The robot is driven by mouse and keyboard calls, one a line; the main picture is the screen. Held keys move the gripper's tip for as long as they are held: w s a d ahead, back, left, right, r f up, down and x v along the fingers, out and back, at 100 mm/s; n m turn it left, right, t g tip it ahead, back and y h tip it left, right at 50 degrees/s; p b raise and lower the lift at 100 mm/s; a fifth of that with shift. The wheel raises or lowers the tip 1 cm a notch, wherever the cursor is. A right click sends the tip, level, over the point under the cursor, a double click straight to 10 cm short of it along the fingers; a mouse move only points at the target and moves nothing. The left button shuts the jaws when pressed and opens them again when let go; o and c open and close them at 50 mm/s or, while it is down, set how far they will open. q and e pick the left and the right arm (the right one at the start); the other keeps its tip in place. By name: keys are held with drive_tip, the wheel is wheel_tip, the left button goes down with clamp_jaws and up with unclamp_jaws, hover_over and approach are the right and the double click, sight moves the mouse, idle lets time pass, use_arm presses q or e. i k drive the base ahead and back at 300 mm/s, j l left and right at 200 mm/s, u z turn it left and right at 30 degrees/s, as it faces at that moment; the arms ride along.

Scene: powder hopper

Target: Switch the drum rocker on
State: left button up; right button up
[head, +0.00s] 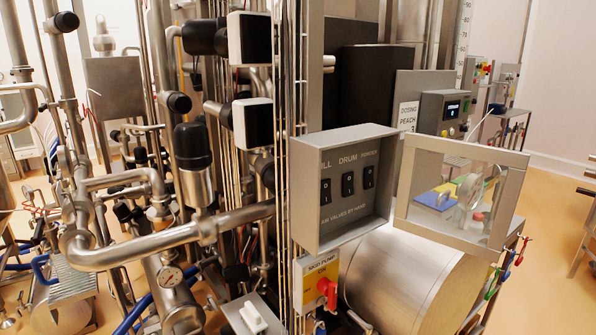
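A grey switch box (308,197) stands in the middle with its front uncovered. Three black rocker switches sit in a row on its inner panel. The drum rocker (347,184) is the middle one, under the word DRUM. A left rocker (325,191) sits under a partly hidden label ending in "ILL", and a right rocker (368,177) sits under a label too small to read surely. I cannot tell which way the drum rocker is tipped. The box's clear, grey-framed door (403,190) stands open to the right. Neither of my grippers is in view.
Below the box is a yellow skid pump panel (322,284) with a red rotary handle (327,288). A large steel cylinder (405,285) lies under the box and door. Dense steel pipes (170,240) fill the left. Open floor (555,240) shows at right.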

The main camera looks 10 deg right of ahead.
sight(348, 178)
drive_tip(key=i+l, duration=0.15)
drive_tip(key=l, duration=0.3)
drive_tip(key=i+l, duration=0.15)
drive_tip(key=l, duration=0.35)
drive_tip(key=i+l, duration=0.15)
drive_tip(key=l, duration=0.3)
drive_tip(key=i+l, duration=0.15)
drive_tip(key=l, duration=0.35)
drive_tip(key=i+l, duration=0.15)
drive_tip(key=l, duration=0.3)
drive_tip(key=i+l, duration=0.15)
drive_tip(key=l, duration=0.35)
drive_tip(key=i+l, duration=0.2)
drive_tip(key=l, duration=0.25)
drive_tip(key=i+l, duration=0.15)
drive_tip(key=l, duration=0.35)
drive_tip(key=l+u, duration=0.1)
drive_tip(key=u, duration=0.25)
drive_tip(key=l+u, duration=0.15)
drive_tip(key=u, duration=0.2)
drive_tip(key=l+u, duration=0.1)
drive_tip(key=u, duration=1.2)
